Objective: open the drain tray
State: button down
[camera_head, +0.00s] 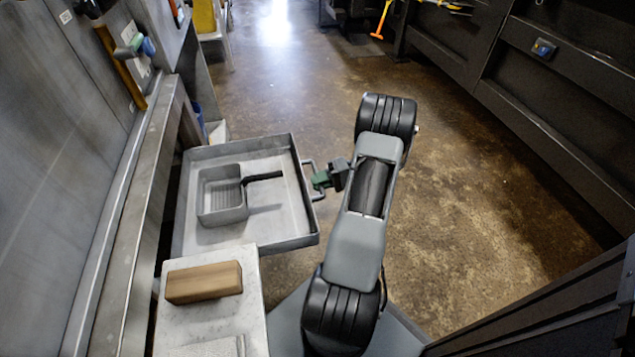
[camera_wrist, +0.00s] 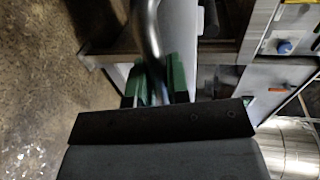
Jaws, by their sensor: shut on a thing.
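The drain tray (camera_head: 290,228) is a shallow grey metal tray in the head view, standing well out from the machine on the left. A bar handle (camera_head: 308,165) is on its right side. My gripper (camera_head: 318,180), with green fingers, is shut on this handle. In the wrist view my gripper (camera_wrist: 158,85) shows its green fingers on both sides of the dark curved handle bar (camera_wrist: 146,35). A grey square pan (camera_head: 222,205) with a black handle lies inside the tray.
A light stand (camera_head: 210,318) with a brown wooden block (camera_head: 204,282) is in front of the tray. The machine's grey wall (camera_head: 70,150) runs along the left. Open concrete floor (camera_head: 470,200) lies to the right of my arm, with dark cabinets (camera_head: 560,75) beyond.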

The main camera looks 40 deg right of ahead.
jog(key=shift+d, duration=0.1)
jog(key=c, duration=1.1)
grip_release()
jog(key=p+v, duration=0.2)
jog(key=v, duration=1.1)
jog(key=shift+d+p, duration=0.3)
jog(key=shift+d, duration=0.05)
jog(key=shift+s+a, duration=0.15)
